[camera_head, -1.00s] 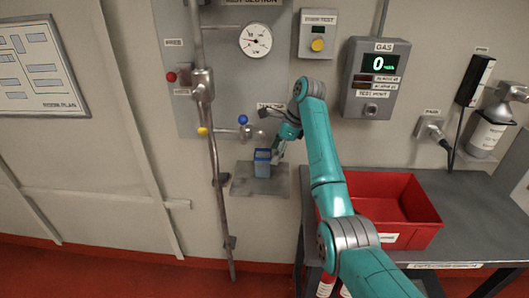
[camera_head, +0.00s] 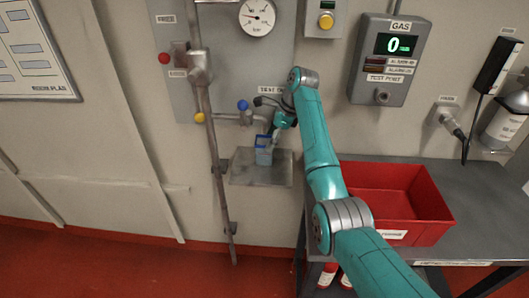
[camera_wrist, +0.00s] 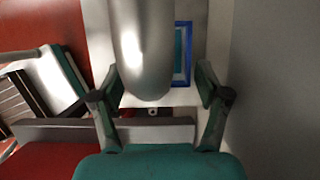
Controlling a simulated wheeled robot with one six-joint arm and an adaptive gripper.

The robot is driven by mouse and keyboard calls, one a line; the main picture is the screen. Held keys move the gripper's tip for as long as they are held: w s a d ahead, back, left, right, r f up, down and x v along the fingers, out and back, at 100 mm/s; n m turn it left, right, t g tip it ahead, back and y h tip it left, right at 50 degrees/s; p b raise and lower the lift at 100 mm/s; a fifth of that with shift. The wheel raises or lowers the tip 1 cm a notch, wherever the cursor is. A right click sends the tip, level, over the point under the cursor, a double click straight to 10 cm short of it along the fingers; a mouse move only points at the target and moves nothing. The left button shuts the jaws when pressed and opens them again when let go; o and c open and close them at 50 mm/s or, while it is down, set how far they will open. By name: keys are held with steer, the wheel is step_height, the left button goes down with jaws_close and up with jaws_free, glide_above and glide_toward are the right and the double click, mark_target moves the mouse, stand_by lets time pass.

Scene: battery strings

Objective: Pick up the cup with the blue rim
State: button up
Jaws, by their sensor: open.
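The blue-rimmed cup (camera_head: 264,155) stands upright on a small grey shelf (camera_head: 246,177) on the wall, under the test outlet. My gripper (camera_head: 273,137) is at the cup's upper right, close to its rim; the head view does not show whether they touch. In the wrist view, the blue rim (camera_wrist: 187,54) shows beyond the open fingers of my gripper (camera_wrist: 159,84), nearer the right finger. A rounded silver part (camera_wrist: 143,50) hides the rim's left side. Nothing is held between the fingers.
Pipes with a blue knob (camera_head: 243,105) and a yellow knob (camera_head: 200,117) run left of the cup. A red bin (camera_head: 440,218) stands on a grey table (camera_head: 478,208) at right. The gas panel (camera_head: 386,85) hangs above. Floor at left is clear.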

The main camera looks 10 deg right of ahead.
steer(key=shift+a+f, duration=0.2)
steer(key=shift+f, duration=0.3)
steer(key=c, duration=0.9)
steer(key=shift+r, duration=0.3)
